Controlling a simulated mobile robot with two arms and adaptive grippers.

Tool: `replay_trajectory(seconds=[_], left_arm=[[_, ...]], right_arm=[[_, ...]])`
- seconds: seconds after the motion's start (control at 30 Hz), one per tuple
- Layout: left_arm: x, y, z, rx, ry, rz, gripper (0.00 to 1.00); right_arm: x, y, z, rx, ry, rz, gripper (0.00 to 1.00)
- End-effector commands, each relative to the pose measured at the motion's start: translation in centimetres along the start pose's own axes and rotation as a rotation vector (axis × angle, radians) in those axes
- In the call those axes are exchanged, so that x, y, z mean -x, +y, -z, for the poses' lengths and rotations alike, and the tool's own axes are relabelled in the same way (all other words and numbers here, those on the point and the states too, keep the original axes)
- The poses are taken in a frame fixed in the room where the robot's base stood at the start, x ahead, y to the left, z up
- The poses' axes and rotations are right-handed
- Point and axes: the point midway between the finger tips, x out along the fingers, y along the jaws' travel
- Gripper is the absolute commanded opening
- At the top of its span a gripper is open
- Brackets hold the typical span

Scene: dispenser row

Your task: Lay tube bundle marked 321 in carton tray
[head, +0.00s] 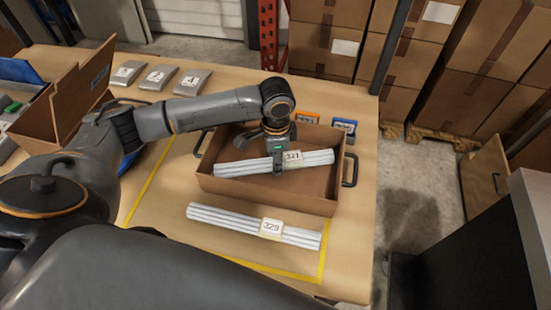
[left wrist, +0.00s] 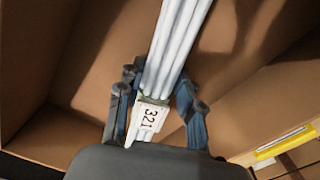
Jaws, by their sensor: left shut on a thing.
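The tube bundle marked 321 (head: 240,167) is a set of white tubes with a label band. My left gripper (head: 278,150) is shut on it near the label, over the brown carton tray (head: 270,195). The left wrist view shows the bundle (left wrist: 178,45) between the fingers (left wrist: 158,112), with the label reading 321 and the tray's inner walls around it. I cannot tell whether the bundle touches the tray floor. My right gripper is not in view.
Another white tube bundle, marked 329 (head: 245,223), lies on the table in front of the tray, inside a yellow line. Orange (head: 305,118) and blue (head: 344,126) items stand behind the tray. Grey numbered pieces (head: 160,77) sit at back left. An open brown box (head: 65,110) stands left.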

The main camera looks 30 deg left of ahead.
Motion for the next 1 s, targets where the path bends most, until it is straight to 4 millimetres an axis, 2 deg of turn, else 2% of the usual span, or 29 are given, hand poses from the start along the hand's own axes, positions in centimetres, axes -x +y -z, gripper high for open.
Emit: replay_trajectory(seconds=[0.07,0.1,0.2,0.5,0.63,0.77,1.0], left_arm=[[-0.2,0.0,0.0,0.000,0.000,-0.001,0.01],[-0.2,0.0,0.0,0.000,0.000,0.000,0.40],[-0.2,0.0,0.0,0.000,0.000,0.000,0.59],[-0.2,0.0,0.0,0.000,0.000,0.000,0.59],[0.8,0.0,0.0,0.000,0.001,0.000,0.59],[3.1,-0.1,0.1,0.000,0.004,0.003,0.59],[8.3,-0.1,0.1,0.000,0.003,0.002,0.59]], right_arm=[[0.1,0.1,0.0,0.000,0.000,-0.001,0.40],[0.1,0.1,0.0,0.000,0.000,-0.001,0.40],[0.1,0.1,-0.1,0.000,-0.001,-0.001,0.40],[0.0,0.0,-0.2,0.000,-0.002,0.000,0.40],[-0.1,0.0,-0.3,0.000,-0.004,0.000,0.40],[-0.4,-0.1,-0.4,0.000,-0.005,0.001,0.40],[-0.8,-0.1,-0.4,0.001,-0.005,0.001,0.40]])
